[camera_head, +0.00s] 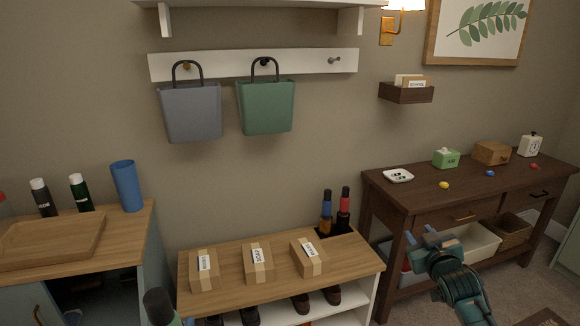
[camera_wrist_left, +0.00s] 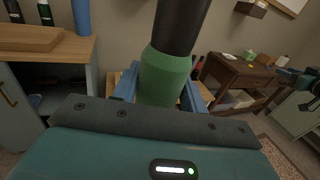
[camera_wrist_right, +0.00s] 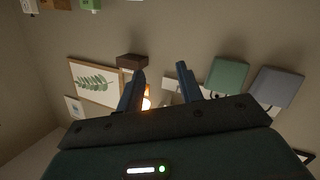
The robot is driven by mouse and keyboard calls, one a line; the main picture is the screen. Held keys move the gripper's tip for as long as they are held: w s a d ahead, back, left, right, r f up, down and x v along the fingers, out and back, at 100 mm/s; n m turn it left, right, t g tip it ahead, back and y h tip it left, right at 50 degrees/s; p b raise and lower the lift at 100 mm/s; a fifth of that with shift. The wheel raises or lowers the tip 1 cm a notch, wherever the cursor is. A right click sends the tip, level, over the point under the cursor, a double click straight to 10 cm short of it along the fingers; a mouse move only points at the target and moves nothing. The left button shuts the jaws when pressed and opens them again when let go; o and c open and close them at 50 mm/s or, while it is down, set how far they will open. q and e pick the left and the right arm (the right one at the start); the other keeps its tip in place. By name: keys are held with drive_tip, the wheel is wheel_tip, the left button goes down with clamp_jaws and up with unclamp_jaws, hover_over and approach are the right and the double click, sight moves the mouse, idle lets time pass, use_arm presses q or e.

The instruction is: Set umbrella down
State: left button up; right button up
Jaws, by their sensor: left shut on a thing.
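My left gripper (camera_wrist_left: 160,88) is shut on a folded green umbrella (camera_wrist_left: 164,72) with a black handle. In the left wrist view the umbrella stands between the blue fingers, slightly tilted. In the head view its black top (camera_head: 158,306) shows at the bottom edge, in front of the bench; the gripper itself is out of that view. A dark holder (camera_head: 322,232) at the bench's back right corner holds a blue umbrella (camera_head: 326,211) and a red one (camera_head: 344,209). My right gripper (camera_head: 421,236) is in front of the dark side table; its fingers (camera_wrist_right: 160,78) are apart and empty.
The wooden bench (camera_head: 226,257) bears several labelled boxes, with shoes on the shelf below. A dark table (camera_head: 410,193) stands right and a cabinet with a wooden tray (camera_head: 50,241) left. Two bags (camera_head: 191,113) hang above. The bench's front right strip is bare.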

drive_tip(key=s+a+f+g+y, duration=0.2)
drive_tip(key=s+a+f, duration=0.4)
drive_tip(key=s+f, duration=0.35)
drive_tip(key=s+a+f+g, duration=0.1)
drive_tip(key=s+a+f, duration=0.2)
drive_tip(key=s, duration=0.5)
drive_tip(key=s+a+f+g+y, duration=0.1)
drive_tip(key=s+a+f, duration=0.2)
drive_tip(key=s, duration=0.6)
drive_tip(key=s+a+f+g+y, duration=0.1)
drive_tip(key=s+a+f, duration=0.2)
drive_tip(key=s+a, duration=0.2)
drive_tip(key=s, duration=0.3)
drive_tip(key=shift+s+g, duration=0.3)
drive_tip(key=shift+s, duration=0.05)
